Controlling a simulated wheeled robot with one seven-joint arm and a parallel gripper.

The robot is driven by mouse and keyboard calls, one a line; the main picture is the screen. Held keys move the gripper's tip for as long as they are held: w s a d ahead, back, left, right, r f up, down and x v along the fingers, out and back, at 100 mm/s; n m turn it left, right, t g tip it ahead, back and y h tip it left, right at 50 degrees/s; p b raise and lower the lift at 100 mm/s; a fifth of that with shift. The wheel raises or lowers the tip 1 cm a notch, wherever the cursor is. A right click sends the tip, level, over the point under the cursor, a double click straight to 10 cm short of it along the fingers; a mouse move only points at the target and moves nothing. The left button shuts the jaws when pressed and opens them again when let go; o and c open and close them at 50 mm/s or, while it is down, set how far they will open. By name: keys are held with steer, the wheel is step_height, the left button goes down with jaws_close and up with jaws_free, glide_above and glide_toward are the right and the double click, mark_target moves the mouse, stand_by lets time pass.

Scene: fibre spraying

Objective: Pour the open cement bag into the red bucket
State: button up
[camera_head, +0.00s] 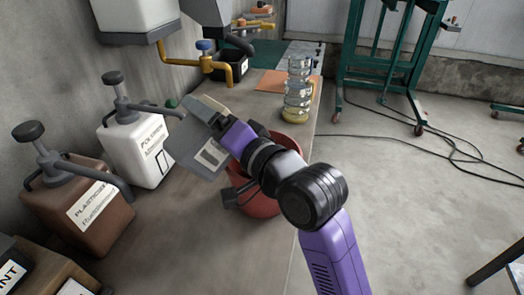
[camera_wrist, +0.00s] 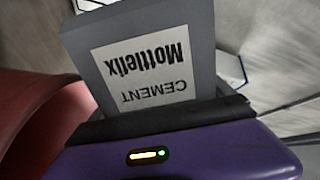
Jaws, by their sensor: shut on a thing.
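My gripper (camera_head: 222,127) is shut on the grey cement bag (camera_head: 190,146), which is held tilted at the upper left of the red bucket (camera_head: 262,206). In the wrist view the grey bag (camera_wrist: 190,30) rises beyond my gripper (camera_wrist: 160,122), and its white label, "CEMENT Mottlefix", reads upside down. The bucket's red wall (camera_wrist: 35,110) fills the left of that view. The bucket stands on the bench, partly hidden behind my arm. The bag's opening and the bucket's inside cannot be made out.
A white jug (camera_head: 146,150) and a brown jug (camera_head: 88,205), both with pumps, stand left of the bag. Stacked clear containers (camera_head: 297,90) stand behind the bucket. A black bin (camera_head: 230,66) is under the yellow tap (camera_head: 180,60). The bench front (camera_head: 235,265) is clear.

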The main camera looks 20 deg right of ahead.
steer(key=shift+d+r+m, duration=0.1)
steer(key=shift+r+m, duration=0.15)
steer(key=shift+m, duration=0.05)
steer(key=shift+w+d+f+m+b, duration=0.15)
steer(key=shift+f+m, duration=0.1)
steer(key=shift+m, duration=0.2)
steer(key=shift+s+d+f+m+b, duration=0.1)
steer(key=shift+f+m+b, duration=0.1)
steer(key=shift+m, duration=0.25)
stand_by(0.5)
steer(key=shift+w+d+r+p, duration=0.1)
steer(key=shift+w+d+p, duration=0.1)
steer(key=shift+p, duration=0.15)
steer(key=shift+w+d+r+m+p, duration=0.1)
steer(key=shift+d+r+m+p, duration=0.05)
steer(key=shift+d+m+p, duration=0.3)
steer(key=shift+w+d+r+m+p, duration=0.1)
steer(key=shift+d+m+p, duration=0.25)
steer(key=shift+p, duration=0.15)
steer(key=shift+w+d+f+m+p, duration=0.15)
steer(key=shift+d+f+m+p, duration=0.25)
steer(key=shift+m+p, duration=0.45)
stand_by(0.5)
steer(key=shift+w+d+r+m+p, duration=0.2)
steer(key=shift+d+m+p, duration=0.3)
steer(key=shift+m+p, duration=0.9)
steer(key=shift+w+d+r+m+p, duration=0.15)
steer(key=shift+d+m+p, duration=0.3)
steer(key=shift+m+p, duration=0.95)
stand_by(0.8)
